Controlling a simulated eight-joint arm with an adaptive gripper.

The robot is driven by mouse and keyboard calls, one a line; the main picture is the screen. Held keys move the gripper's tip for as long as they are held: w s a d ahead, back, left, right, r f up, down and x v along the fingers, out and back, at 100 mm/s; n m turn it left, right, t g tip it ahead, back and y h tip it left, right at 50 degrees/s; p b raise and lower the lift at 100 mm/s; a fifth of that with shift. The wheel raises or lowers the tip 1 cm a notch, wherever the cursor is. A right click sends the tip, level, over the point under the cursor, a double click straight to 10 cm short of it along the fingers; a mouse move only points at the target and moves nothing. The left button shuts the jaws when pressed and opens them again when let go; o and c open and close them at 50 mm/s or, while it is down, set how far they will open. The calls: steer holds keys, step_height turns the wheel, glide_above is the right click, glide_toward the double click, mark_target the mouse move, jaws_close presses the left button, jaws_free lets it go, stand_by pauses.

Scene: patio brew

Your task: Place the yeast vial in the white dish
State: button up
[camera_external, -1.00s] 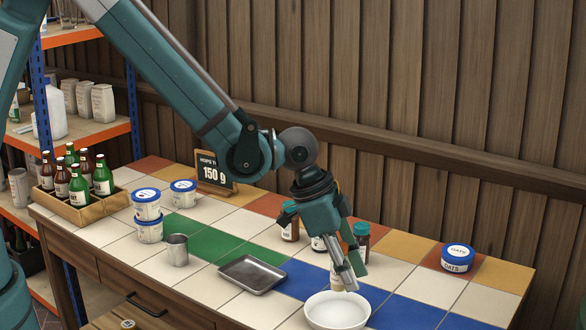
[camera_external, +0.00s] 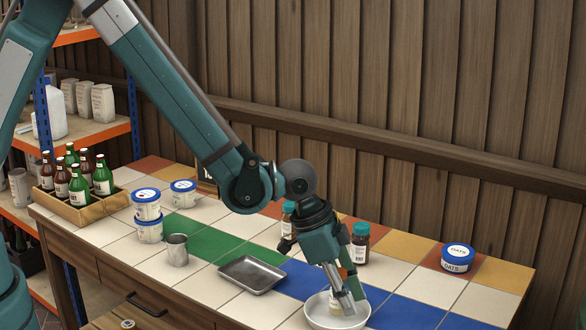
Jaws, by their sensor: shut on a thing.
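The white dish (camera_external: 316,317) sits on the tiled table near its front edge, at the lower right. My gripper (camera_external: 343,299) points down into the dish, shut on a small vial (camera_external: 335,302). The fingers cover much of the vial. Its lower end is inside the dish's rim, and I cannot tell whether it touches the bottom.
Brown bottles with teal caps (camera_external: 360,243) stand behind my gripper, one more (camera_external: 288,221) to its left. A metal tray (camera_external: 252,275) lies left of the dish, and a metal cup (camera_external: 177,250) stands further left. An oats tub (camera_external: 457,258) stands at right. Blue tiles right of the dish are clear.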

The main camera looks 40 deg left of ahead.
steer(key=shift+f, duration=0.6)
steer(key=shift+f, duration=0.15)
steer(key=o, duration=0.9)
steer(key=p+v, duration=0.2)
steer(key=v, duration=1)
steer(key=shift+r, duration=0.2)
stand_by(0.4)
